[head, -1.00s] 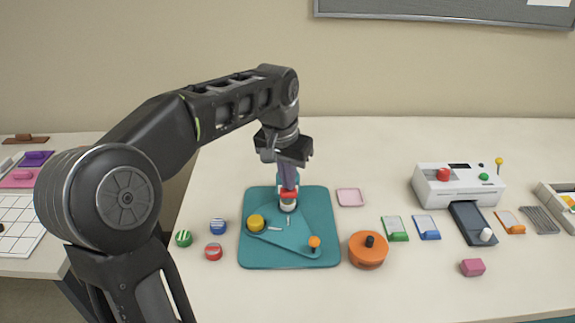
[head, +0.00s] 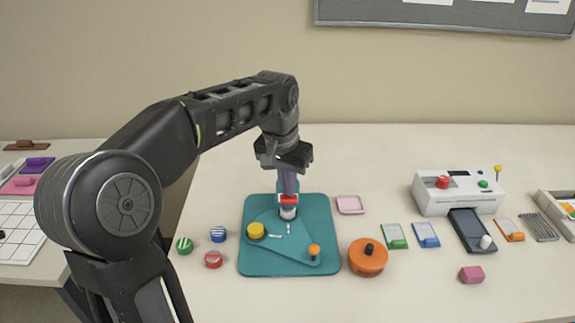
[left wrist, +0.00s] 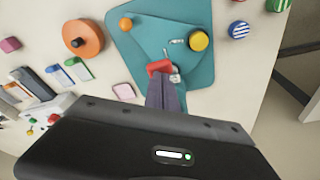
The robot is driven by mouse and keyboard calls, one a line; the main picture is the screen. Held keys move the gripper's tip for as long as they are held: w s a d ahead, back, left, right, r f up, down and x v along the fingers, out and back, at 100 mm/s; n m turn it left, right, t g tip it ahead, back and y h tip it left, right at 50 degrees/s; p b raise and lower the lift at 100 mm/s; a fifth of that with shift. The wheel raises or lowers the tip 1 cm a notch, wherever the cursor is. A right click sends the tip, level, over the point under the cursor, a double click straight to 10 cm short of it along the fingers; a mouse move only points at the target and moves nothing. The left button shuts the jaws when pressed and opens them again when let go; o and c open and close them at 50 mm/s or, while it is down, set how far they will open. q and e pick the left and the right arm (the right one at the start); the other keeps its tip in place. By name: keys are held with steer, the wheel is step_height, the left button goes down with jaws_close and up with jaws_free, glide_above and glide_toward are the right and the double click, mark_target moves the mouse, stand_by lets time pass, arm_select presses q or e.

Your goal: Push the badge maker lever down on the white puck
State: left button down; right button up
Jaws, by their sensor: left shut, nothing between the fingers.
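The badge maker has a teal base (head: 327,262) on the table, with a triangular teal plate (head: 290,250) on it. At its back stands a short press with a red lever grip (head: 289,201) and a white and grey part below it; I cannot tell whether that part is the white puck. A yellow puck (head: 255,230) and an orange knob (head: 314,250) sit on the plate's corners. My left gripper (head: 288,192) is shut and empty, pointing down at the red grip. In the left wrist view its fingertips (left wrist: 160,80) meet or nearly meet the red grip (left wrist: 159,67).
Striped green, blue and red pucks (head: 213,259) lie left of the base. An orange round pot (head: 368,258) and a pink tray (head: 350,205) are to its right. A white laminator (head: 458,193) with several coloured cards stands further right. The table's front middle is clear.

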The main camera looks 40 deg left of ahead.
arm_select(q)
steer(key=shift+r+p, duration=1.35)
steer(key=shift+r, duration=0.45)
steer(key=shift+r+p, duration=2.15)
steer(key=shift+r, duration=0.5)
steer(key=shift+f, duration=0.1)
